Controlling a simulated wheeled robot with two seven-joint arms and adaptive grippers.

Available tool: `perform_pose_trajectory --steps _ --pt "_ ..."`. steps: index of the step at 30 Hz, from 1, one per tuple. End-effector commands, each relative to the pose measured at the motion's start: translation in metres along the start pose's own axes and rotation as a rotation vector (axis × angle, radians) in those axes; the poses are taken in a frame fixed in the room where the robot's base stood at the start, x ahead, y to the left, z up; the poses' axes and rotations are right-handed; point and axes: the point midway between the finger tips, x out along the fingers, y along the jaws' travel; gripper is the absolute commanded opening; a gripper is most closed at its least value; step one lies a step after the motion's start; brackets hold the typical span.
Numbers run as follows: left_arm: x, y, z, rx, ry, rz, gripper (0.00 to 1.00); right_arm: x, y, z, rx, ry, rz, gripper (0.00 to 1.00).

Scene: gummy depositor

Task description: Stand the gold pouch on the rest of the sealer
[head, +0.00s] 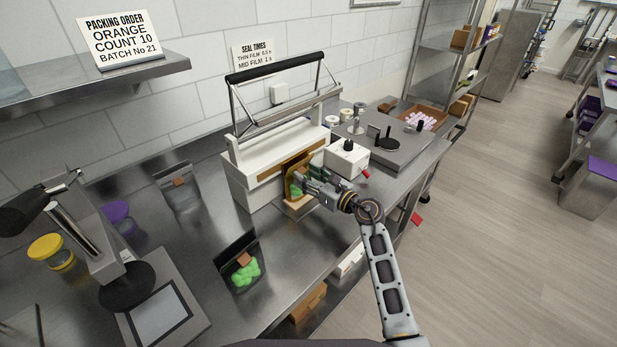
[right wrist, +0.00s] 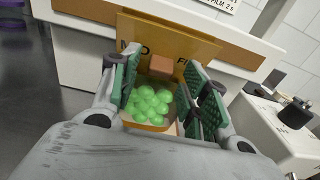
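The gold pouch (head: 293,170) is upright against the front of the white sealer (head: 250,181), low and toward its right end. In the right wrist view the pouch (right wrist: 153,40) shows dark print, an orange-brown patch and green gummies in its window. My right gripper (head: 305,186) reaches it from the front right. In the right wrist view its green-padded fingers (right wrist: 162,95) lie on both sides of the pouch, which fills the gap; they look shut on it. A tan ledge, seemingly the rest (head: 298,206), lies under the pouch; whether they touch is hidden. My left gripper is not clearly visible.
A dark pouch with green gummies (head: 245,268) and a grey pouch (head: 179,188) stand on the steel bench. A white box with a black knob (head: 346,157) stands close right of the pouch.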

Motion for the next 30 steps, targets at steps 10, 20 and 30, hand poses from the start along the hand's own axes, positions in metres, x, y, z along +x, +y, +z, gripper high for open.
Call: perform_pose_trajectory --steps 10,20,30 --pt "-0.001 0.0 0.0 0.0 0.0 0.0 0.4 0.0 0.0 0.002 0.001 0.0 0.0 0.45" --pt "0.0 0.001 0.0 0.0 -0.001 0.001 0.4 -0.023 -0.001 0.001 -0.002 0.002 -0.001 0.45" --pt "0.004 0.001 0.001 0.001 -0.001 0.0 0.4 -0.065 0.0 0.001 -0.001 0.002 0.0 0.45"
